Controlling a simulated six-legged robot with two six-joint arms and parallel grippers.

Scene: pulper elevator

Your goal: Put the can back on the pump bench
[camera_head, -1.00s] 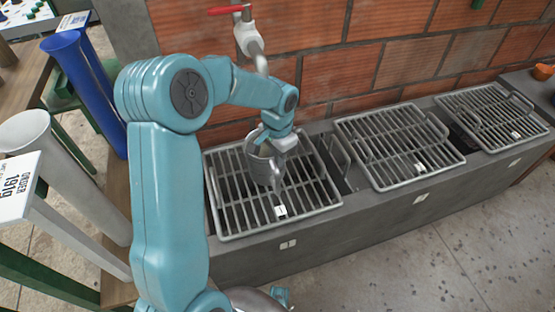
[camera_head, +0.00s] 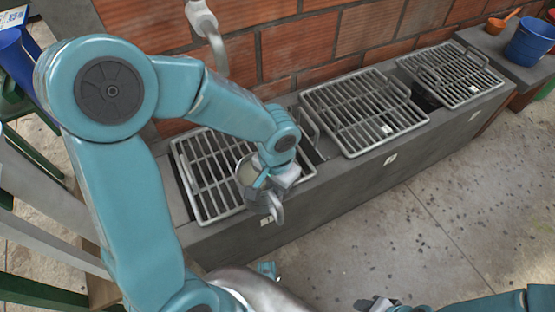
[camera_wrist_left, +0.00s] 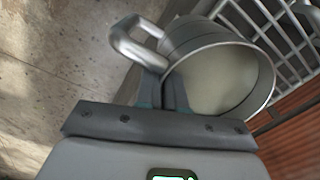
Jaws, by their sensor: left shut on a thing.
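My left gripper (camera_head: 268,182) is shut on a grey metal can (camera_head: 246,172), near the can's loop handle. In the head view the can shows over the front part of the left grate; its height above the grate is hard to tell. The left wrist view shows the can (camera_wrist_left: 222,42) with its round mouth open and pale inside, the handle (camera_wrist_left: 135,42) beside the fingers (camera_wrist_left: 165,92). A part that looks like my right gripper (camera_head: 376,304) is cut by the bottom edge, its jaws unclear. I cannot tell which surface is the pump bench.
A long grey ledge (camera_head: 300,208) carries three metal grates, including the middle one (camera_head: 360,110) and the right one (camera_head: 450,72). A brick wall (camera_head: 300,45) stands behind. The floor in front is clear.

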